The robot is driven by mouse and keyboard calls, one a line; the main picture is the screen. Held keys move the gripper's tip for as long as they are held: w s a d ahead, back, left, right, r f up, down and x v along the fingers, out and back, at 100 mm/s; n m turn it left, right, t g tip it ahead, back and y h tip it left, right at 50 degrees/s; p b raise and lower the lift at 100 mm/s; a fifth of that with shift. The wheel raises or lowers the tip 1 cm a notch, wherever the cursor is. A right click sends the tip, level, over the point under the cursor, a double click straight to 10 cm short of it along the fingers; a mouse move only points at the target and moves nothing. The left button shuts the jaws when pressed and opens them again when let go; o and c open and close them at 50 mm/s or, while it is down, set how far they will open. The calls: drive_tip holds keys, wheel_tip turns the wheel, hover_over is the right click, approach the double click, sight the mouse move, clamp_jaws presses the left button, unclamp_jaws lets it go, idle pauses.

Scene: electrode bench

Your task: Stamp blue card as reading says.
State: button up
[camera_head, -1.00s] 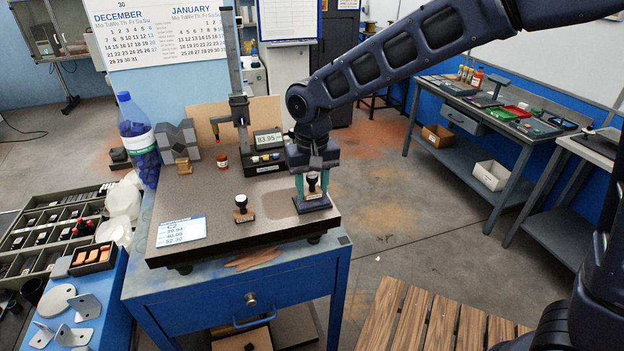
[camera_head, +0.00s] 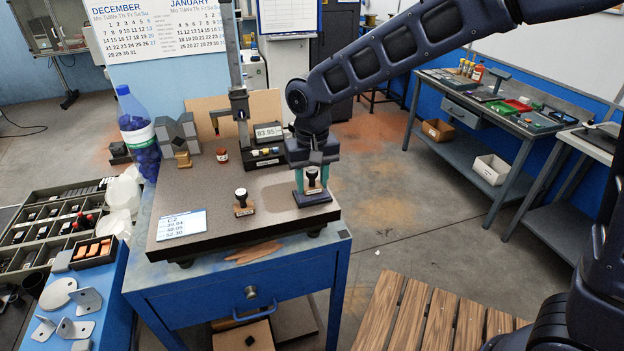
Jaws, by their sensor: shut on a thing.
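My gripper (camera_head: 312,179) points down at the right front of the dark stone plate (camera_head: 275,226), its teal fingers shut on a stamp (camera_head: 313,183) with a pale wooden body and dark knob. The stamp is upright over a dark ink pad (camera_head: 314,199); I cannot tell whether it touches. A white card with a blue header (camera_head: 181,225) lies at the plate's left front, with printed numbers. The gauge's display (camera_head: 268,132) seems to read 83.95.
A tall gauge stand (camera_head: 239,105), small red-brown jar (camera_head: 222,156) and grey V-block (camera_head: 177,136) stand at the plate's back. A blue bottle (camera_head: 139,140) stands left. A side table with metal brackets (camera_head: 78,327) is at lower left. The plate between card and second stamp is clear.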

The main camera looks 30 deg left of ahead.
drive_tip(key=shift+f, duration=0.5)
idle(1.3)
drive_tip(key=shift+r, duration=3.55)
drive_tip(key=s+a, duration=0.7)
drive_tip(key=a, duration=0.2)
hover_over(195, 225)
drive_tip(key=f, duration=0.1)
drive_tip(key=shift+f, duration=2.9)
drive_tip(key=shift+f, duration=0.5)
